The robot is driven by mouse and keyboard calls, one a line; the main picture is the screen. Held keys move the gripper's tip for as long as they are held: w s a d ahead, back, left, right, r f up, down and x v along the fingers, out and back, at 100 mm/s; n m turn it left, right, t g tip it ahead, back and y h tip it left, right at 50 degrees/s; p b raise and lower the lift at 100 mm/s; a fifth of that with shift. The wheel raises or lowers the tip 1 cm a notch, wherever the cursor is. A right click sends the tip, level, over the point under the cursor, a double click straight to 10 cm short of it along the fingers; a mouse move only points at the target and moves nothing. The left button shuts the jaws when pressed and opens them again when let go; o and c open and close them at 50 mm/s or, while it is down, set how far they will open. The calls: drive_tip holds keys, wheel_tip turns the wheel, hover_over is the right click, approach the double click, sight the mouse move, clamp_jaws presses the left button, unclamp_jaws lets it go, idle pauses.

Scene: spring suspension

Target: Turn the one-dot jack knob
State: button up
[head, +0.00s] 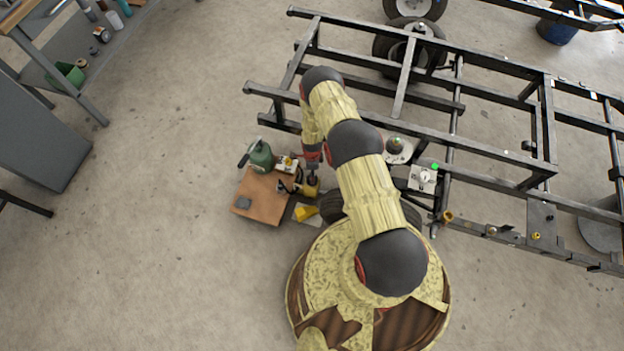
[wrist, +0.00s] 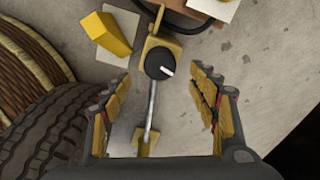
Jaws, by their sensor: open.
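A round black knob (wrist: 157,64) with a white pointer mark sits on a yellow bracket (wrist: 165,44) in the wrist view. A thin metal rod (wrist: 151,105) runs from it to another yellow piece (wrist: 147,142). No dot marking can be made out. My gripper (wrist: 160,80) is open, its two fingers apart on the left and right, with the knob between and slightly beyond the fingertips. It does not visibly touch the knob. In the head view, my gripper (head: 311,182) is low by the yellow parts, and the knob is hard to make out there.
A yellow block (wrist: 108,35) lies left of the knob. A tyre (wrist: 50,135) is close to the left finger. In the head view, a brown board (head: 258,200) with a green canister (head: 262,157) lies left, and a dark metal frame (head: 480,150) stands right.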

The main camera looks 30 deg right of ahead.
drive_tip(key=shift+f, duration=0.55)
wheel_tip(320, 180, down, 7)
drive_tip(key=b, duration=0.3)
drive_tip(key=shift+r, duration=0.15)
drive_tip(key=shift+c, duration=1.2)
drive_tip(key=c, duration=0.9)
